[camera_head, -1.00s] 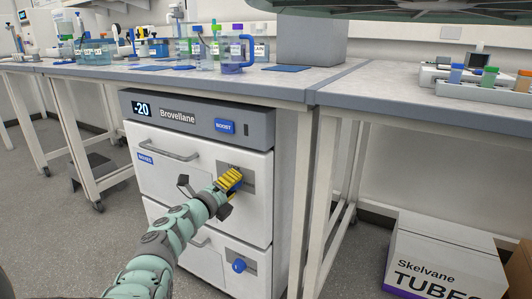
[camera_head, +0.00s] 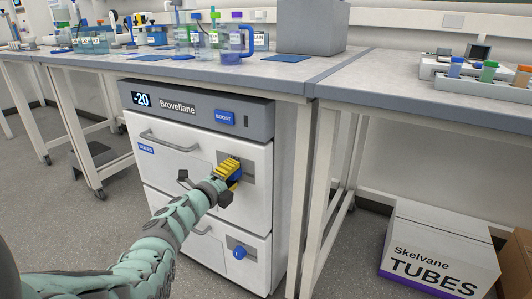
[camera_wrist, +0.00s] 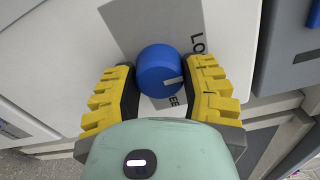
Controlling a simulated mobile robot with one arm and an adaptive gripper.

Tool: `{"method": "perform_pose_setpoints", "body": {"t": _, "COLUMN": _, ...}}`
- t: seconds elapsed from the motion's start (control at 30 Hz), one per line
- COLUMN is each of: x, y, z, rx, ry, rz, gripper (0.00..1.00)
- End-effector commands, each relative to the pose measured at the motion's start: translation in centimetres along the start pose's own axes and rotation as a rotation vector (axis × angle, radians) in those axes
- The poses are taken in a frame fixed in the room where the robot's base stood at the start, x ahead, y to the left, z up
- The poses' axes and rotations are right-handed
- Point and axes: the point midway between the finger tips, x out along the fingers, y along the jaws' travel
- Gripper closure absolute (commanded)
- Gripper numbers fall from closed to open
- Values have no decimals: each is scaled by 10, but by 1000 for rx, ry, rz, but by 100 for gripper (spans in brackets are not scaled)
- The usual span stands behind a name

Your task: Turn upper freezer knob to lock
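The white freezer (camera_head: 165,172) stands under the bench, with a grey top panel. My gripper (camera_head: 228,170) is at its upper door, over the grey plate of the upper knob. The head view hides that knob behind the fingers. In the wrist view the round blue upper knob (camera_wrist: 160,68) lies between the two yellow-ridged fingers of my gripper (camera_wrist: 160,85). The fingers straddle it closely; I cannot tell whether they press on it. Its white mark points right, between the partly hidden letters "LO" above and "EE" below. The lower blue knob (camera_head: 239,252) is clear of the gripper.
The upper door handle (camera_head: 168,141) is left of my gripper. A blue BOOST button (camera_head: 224,117) is above it. Bench legs (camera_head: 318,190) stand right of the freezer. A Skelvane tubes box (camera_head: 440,250) sits on the floor at right. Glassware stands on the bench.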

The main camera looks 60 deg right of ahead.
Motion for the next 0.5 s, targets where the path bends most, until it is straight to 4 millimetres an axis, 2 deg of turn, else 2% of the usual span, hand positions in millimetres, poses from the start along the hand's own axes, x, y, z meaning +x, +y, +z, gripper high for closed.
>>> {"method": "perform_pose_setpoints", "body": {"t": 0.03, "x": 0, "y": 1, "z": -1, "rx": -1, "ry": 2, "rz": 1, "gripper": 48}}
{"method": "perform_pose_setpoints", "body": {"t": 0.27, "x": 0, "y": 0, "z": -1, "rx": 0, "ry": 2, "rz": 0, "gripper": 24}}
{"method": "perform_pose_setpoints", "body": {"t": 0.5, "x": 0, "y": 0, "z": -1, "rx": 1, "ry": 2, "rz": 0, "gripper": 23}}
